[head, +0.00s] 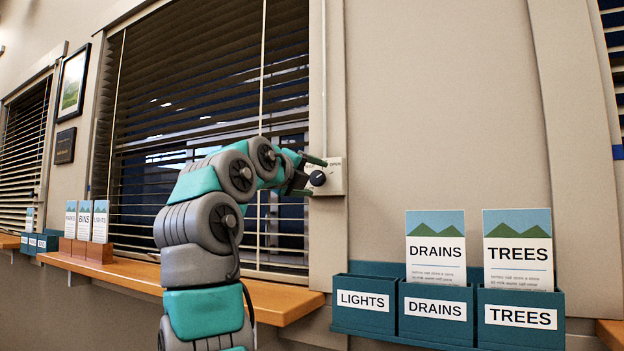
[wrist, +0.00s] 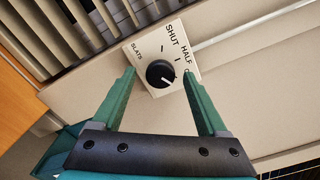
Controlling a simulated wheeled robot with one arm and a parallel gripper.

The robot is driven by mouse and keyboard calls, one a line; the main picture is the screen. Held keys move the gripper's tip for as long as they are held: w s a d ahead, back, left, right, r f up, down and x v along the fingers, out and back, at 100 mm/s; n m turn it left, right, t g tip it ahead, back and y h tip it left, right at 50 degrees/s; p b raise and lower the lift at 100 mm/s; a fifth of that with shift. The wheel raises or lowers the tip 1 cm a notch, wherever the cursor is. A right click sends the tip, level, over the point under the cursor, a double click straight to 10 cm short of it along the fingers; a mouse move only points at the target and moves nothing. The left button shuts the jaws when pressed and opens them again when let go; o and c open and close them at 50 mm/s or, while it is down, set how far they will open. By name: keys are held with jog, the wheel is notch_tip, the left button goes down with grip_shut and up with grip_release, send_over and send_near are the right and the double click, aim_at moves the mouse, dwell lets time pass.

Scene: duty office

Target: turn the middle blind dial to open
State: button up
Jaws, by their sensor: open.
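The blind dial is a round black knob (wrist: 160,74) on a pale square plate (head: 335,177), on the wall just right of the large window blind (head: 190,85). In the wrist view the plate reads SLATS, SHUT and HALF; my right finger hides most of another label. A short white mark shows on the knob's lower right, pointing away from SHUT. My gripper (head: 315,176) is open, its green fingers on either side of the knob. In the wrist view (wrist: 159,80) gaps show between knob and fingers.
A wooden sill (head: 275,300) runs below the blind. Teal leaflet boxes (head: 438,330), labelled LIGHTS, DRAINS and TREES, hang on the wall below right of the dial. A thin conduit (head: 324,80) rises above the plate. The wall right of the dial is bare.

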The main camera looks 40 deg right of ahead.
jog(key=v, duration=0.7)
jog(key=shift+a+b, duration=0.3)
jog(key=shift+s, duration=0.15)
